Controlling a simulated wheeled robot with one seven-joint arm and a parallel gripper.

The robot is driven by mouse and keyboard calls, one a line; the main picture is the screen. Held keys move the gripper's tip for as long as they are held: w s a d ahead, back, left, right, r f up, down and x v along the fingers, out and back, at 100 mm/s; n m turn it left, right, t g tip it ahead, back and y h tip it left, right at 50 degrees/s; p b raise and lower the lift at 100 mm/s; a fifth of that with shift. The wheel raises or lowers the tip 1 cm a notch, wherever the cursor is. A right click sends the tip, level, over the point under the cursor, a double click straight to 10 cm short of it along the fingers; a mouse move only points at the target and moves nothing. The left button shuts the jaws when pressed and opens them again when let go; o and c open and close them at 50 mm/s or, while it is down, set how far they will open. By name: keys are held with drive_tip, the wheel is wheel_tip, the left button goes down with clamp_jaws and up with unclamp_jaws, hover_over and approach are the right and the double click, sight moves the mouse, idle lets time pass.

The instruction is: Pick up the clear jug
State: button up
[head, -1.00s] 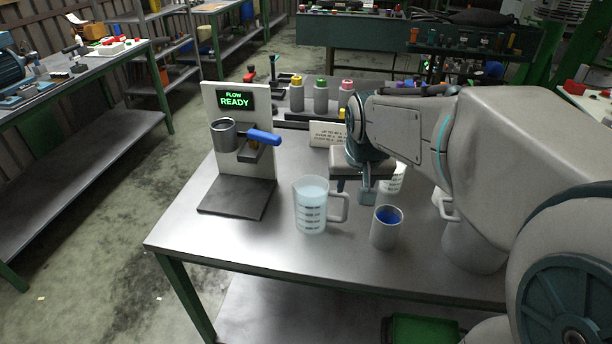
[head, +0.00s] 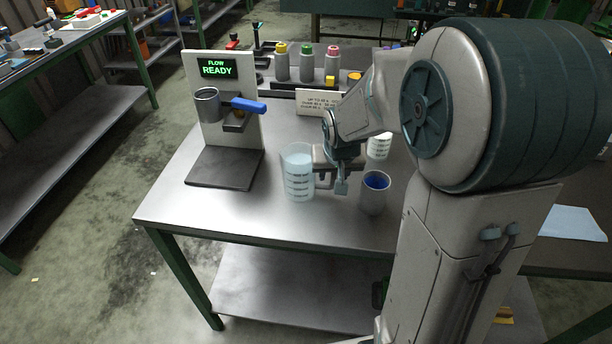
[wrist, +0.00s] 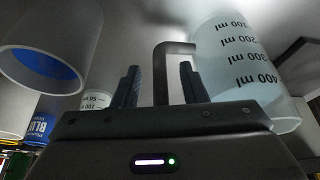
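The clear jug (head: 299,174) is a translucent measuring jug with dark volume marks, standing upright on the metal table (head: 270,222). In the wrist view the jug (wrist: 235,65) is at the upper right, and its handle (wrist: 172,47) reaches in between my fingers. My gripper (head: 332,186) is at the jug's right side in the head view. In the wrist view its two fingers (wrist: 160,85) stand apart, one on each side of the handle, with gaps visible. The jug's handle is mostly hidden by my gripper in the head view.
A grey cup with blue inside (head: 374,194) stands just right of my gripper. A white marked cup (head: 379,146) is behind it. The dispenser (head: 224,110) reading "FLOW READY" stands left, above a dark base plate (head: 224,168). Several capped bottles (head: 306,64) line the back.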

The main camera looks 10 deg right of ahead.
drive_tip(key=shift+f, duration=0.2)
clamp_jaws()
drive_tip(key=shift+w, duration=0.1)
drive_tip(key=shift+r, duration=0.25)
